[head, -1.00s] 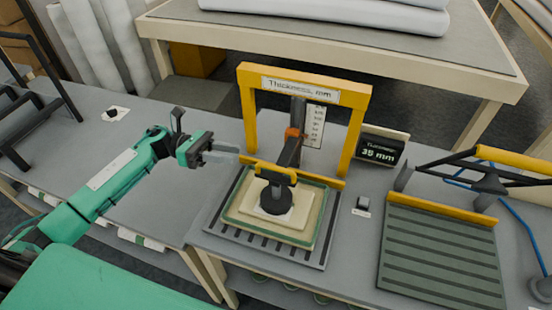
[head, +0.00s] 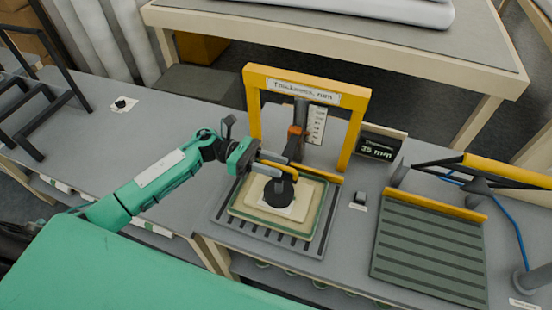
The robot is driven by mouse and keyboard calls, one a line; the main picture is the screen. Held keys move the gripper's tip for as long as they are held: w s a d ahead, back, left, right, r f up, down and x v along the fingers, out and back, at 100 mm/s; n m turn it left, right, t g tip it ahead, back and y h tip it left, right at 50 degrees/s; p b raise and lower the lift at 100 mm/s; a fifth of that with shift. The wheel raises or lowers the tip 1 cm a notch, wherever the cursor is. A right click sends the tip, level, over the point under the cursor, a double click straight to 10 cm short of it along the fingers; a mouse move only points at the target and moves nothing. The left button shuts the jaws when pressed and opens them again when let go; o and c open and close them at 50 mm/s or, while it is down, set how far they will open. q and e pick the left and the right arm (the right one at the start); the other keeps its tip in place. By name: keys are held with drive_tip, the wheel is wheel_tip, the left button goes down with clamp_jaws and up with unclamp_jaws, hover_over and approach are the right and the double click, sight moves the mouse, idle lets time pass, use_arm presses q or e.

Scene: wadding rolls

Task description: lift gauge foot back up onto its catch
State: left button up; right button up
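The thickness gauge is a yellow frame (head: 307,85) with a dark post and an orange catch (head: 297,131). Its round black foot (head: 278,193) is down on a pale wadding pad (head: 255,206) on a slatted plate. My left gripper (head: 285,168) is at the yellow handle (head: 291,174) above the foot, with its fingers reaching to the handle from the left. Whether the fingers are apart or closed on the handle is hard to tell. The display (head: 378,147) appears to read about 35 mm. My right gripper is not seen.
A slatted dark plate (head: 428,250) with a yellow bar and a black, yellow-handled arm stands to the right. A dark rack (head: 30,110) is at far left. The bench (head: 150,125) left of the gauge is mostly clear.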

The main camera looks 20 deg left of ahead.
use_arm(q)
drive_tip(key=shift+d, duration=0.35)
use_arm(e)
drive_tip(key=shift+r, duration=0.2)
use_arm(q)
drive_tip(key=shift+c, duration=0.4)
clamp_jaws()
wheel_tip(320, 180, up, 10)
drive_tip(key=shift+w+r, duration=0.1)
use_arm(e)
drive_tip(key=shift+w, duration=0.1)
use_arm(q)
drive_tip(key=shift+o, duration=0.4)
unclamp_jaws()
drive_tip(key=shift+a, duration=0.1)
